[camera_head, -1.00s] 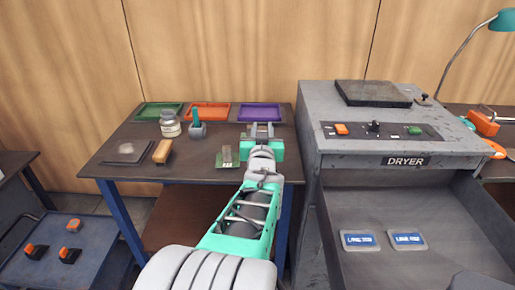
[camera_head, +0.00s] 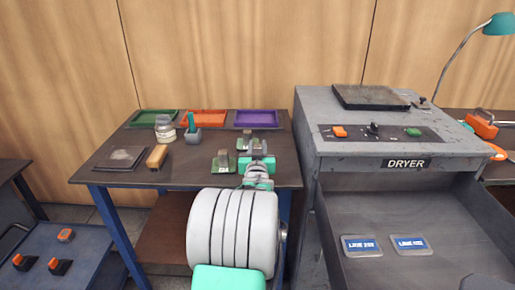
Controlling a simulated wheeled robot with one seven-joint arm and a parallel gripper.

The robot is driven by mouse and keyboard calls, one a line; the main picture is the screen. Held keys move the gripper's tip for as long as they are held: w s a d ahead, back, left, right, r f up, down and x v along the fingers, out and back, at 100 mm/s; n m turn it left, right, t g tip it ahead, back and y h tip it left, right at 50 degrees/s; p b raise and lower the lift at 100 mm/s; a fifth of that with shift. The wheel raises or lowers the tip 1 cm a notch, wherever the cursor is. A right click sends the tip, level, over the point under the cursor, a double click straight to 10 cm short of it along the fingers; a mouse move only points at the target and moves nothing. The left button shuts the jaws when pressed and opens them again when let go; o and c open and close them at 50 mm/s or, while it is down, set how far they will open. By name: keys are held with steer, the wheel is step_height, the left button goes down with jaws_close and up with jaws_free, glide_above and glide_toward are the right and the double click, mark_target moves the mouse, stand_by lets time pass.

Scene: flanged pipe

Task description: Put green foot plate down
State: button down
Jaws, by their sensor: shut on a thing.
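My gripper (camera_head: 257,148) is low over the right part of the dark workbench, its fingers pointing away from the camera. It is shut on a green foot plate (camera_head: 244,139), a small dark green piece with a grey upper part showing just beyond the fingers. Much of this plate is hidden by my gripper, and I cannot tell whether it touches the bench. Another small green plate with a grey block on it (camera_head: 223,162) stands on the bench just left of my gripper, apart from it.
Green (camera_head: 155,118), orange (camera_head: 204,118) and purple (camera_head: 257,119) trays line the bench's back edge. A jar (camera_head: 165,128), a green-handled tool (camera_head: 192,130), a wooden-handled brush (camera_head: 157,157) and a dark flat plate (camera_head: 120,158) stand left. The grey dryer (camera_head: 405,163) borders the right.

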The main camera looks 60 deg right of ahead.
steer(key=c, duration=1.5)
jaws_free()
steer(key=shift+f, duration=0.2)
steer(key=shift+c, duration=0.2)
steer(key=o, duration=0.5)
steer(key=shift+r, duration=0.1)
steer(key=shift+c, duration=0.2)
